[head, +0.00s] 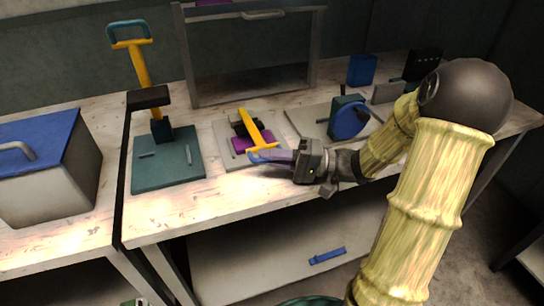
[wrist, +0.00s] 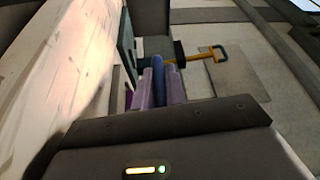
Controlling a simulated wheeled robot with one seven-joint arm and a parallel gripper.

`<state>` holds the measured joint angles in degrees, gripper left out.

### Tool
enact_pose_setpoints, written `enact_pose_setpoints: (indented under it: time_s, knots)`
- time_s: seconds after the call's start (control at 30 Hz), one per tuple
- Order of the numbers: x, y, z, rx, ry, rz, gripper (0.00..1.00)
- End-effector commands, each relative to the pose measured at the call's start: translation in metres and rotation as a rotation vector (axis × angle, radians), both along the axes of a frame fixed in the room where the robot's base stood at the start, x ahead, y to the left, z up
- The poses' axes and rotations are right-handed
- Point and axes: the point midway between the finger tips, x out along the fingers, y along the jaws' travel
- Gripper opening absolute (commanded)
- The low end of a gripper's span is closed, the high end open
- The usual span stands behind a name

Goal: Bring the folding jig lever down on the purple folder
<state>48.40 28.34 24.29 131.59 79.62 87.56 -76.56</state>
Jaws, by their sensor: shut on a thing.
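The folding jig (head: 222,128) is a pale plate on the bench with a dark block at its back. The purple folder (head: 238,146) lies on it, partly covered by the lever. The yellow lever (head: 256,132) slopes low from the block toward the front, over the folder; I cannot tell whether it touches it. My gripper (head: 270,157) reaches in from the right and is shut on the lever's blue handle. In the wrist view the blue handle (wrist: 158,72) shows between the two lilac fingers of my gripper (wrist: 159,90).
Left stands a teal press (head: 168,170) with a raised yellow lever. Right is a plate with a blue round device (head: 348,120). A grey framed gate (head: 250,60) stands behind. A blue-lidded box (head: 45,165) is at far left. The bench front is clear.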

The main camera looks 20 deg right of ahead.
Motion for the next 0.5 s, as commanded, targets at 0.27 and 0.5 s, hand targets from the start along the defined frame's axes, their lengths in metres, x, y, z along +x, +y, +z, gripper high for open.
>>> enact_pose_setpoints:
  time_s: [0.27, 0.5]
  knots:
    - [0.0005, 0.0003, 0.0007, 0.004, 0.002, 0.001, 0.17]
    - [0.0004, 0.0, 0.0008, 0.002, 0.0, -0.001, 0.34]
